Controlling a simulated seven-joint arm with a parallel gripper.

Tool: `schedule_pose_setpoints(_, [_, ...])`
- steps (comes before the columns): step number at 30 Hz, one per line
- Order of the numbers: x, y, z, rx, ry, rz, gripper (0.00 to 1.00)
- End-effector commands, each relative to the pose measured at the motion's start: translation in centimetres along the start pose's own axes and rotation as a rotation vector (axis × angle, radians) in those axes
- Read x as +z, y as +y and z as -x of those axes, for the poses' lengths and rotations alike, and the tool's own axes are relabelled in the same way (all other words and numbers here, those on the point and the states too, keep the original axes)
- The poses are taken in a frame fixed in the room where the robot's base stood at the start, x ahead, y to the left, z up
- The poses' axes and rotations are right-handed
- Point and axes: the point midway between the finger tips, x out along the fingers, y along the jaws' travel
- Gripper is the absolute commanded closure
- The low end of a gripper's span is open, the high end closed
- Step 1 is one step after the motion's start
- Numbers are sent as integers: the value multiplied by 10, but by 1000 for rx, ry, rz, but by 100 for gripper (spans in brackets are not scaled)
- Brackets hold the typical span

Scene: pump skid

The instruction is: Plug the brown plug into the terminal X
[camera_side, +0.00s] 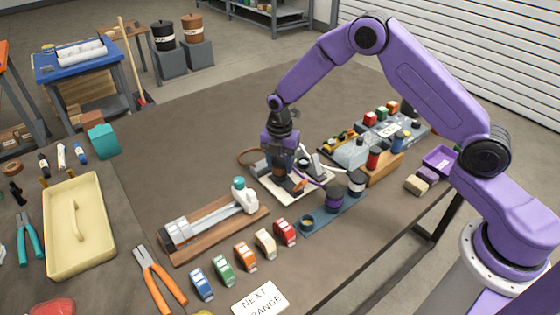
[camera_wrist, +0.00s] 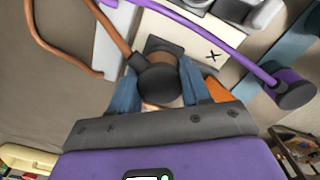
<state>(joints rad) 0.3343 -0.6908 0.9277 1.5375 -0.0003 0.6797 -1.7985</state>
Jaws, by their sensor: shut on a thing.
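My gripper (camera_wrist: 158,88) is shut on the brown plug (camera_wrist: 158,82), which has a dark round end and a brown cable running to the upper left. In the side view my gripper (camera_side: 284,165) is low over a pale base plate (camera_side: 262,187). The plate also shows in the wrist view (camera_wrist: 184,37), with a black X mark (camera_wrist: 212,55) printed on it.
A purple plug (camera_wrist: 290,88) with a purple cable lies right of the plate. Dark cylinders (camera_side: 334,197) stand on a blue strip (camera_side: 318,219) beside it. A wooden board (camera_side: 218,228) with a grey-white tool lies left, and coloured small blocks (camera_side: 285,231) sit in front.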

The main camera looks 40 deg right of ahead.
Motion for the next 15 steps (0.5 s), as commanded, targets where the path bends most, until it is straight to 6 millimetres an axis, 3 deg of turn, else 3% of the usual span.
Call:
schedule_pose_setpoints(8, [0, 0, -2, -1, 0, 0, 90])
schedule_pose_setpoints(9, [0, 0, -2, -1, 0, 0, 43])
schedule_pose_setpoints(11, [0, 0, -2, -1, 0, 0, 24])
schedule_pose_setpoints(15, [0, 0, -2, -1, 0, 0, 23])
